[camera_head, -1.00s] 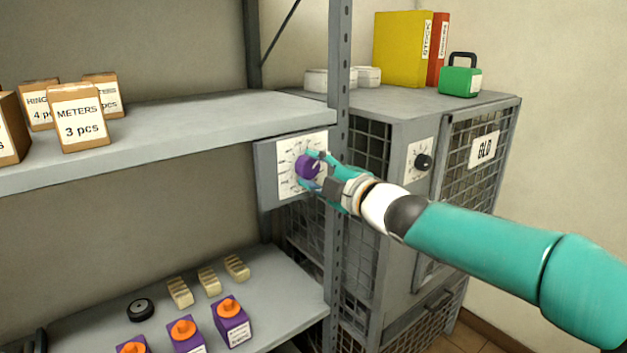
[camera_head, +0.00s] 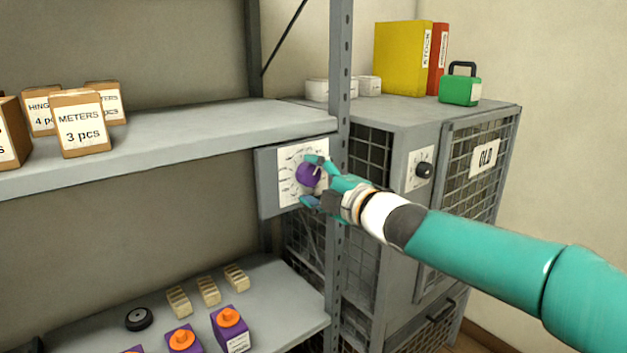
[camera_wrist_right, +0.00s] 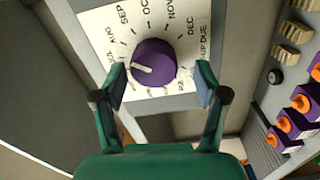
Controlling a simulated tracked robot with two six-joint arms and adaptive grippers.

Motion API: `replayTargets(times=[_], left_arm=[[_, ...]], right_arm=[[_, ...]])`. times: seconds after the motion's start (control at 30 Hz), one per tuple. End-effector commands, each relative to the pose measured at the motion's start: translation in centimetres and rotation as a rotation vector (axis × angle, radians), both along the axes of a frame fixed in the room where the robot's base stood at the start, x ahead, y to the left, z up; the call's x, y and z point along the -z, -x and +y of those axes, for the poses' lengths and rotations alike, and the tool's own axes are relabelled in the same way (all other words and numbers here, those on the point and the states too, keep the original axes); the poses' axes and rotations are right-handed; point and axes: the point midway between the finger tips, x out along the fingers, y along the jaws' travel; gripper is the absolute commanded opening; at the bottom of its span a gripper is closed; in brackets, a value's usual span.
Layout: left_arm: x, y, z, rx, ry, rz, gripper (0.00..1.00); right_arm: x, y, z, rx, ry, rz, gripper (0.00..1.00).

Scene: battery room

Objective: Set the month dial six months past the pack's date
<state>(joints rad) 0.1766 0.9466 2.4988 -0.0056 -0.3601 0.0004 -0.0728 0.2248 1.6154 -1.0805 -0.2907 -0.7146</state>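The month dial (camera_head: 308,174) is a purple knob on a white, month-marked plate (camera_head: 288,187) under the upper shelf. In the right wrist view the knob (camera_wrist_right: 155,58) has a white pointer aimed left, slightly down; the finger hides the mark there. AUG, SEP, NOV and DEC are readable along the plate's upper arc. My right gripper (camera_wrist_right: 161,88) is open, its fingers on either side of the knob with gaps showing. It also shows at the dial in the head view (camera_head: 313,181). Purple packs with orange tops (camera_head: 231,330) stand on the lower shelf; their labels are unreadable. My left gripper is out of view.
A shelf post (camera_head: 341,120) stands right beside the dial, close to my right gripper. A mesh cabinet (camera_head: 400,107) to the right has a black knob (camera_head: 424,170). Cartons (camera_head: 80,120) stand on the upper shelf (camera_head: 200,138). Beige blocks and a black disc (camera_head: 139,318) lie below.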

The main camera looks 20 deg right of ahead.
Motion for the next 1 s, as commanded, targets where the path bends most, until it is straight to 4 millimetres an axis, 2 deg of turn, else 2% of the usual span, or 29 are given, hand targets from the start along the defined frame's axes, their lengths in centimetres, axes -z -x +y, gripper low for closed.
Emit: replayTargets(times=[0.27, 0.43, 0.8, 1.0], left_arm=[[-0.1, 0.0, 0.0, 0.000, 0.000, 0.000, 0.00], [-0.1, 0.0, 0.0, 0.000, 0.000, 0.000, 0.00], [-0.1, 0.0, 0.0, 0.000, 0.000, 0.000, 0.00], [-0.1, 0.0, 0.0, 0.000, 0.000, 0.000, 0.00]], right_arm=[[-0.3, 0.1, -0.2, 0.003, -0.002, -0.005, 0.74], [-0.4, 1.3, -0.8, 0.005, -0.002, -0.005, 0.74], [-0.3, 7.9, -3.1, 0.006, -0.001, -0.005, 0.74], [-0.2, 10.5, -4.0, 0.004, -0.002, -0.004, 0.74]])
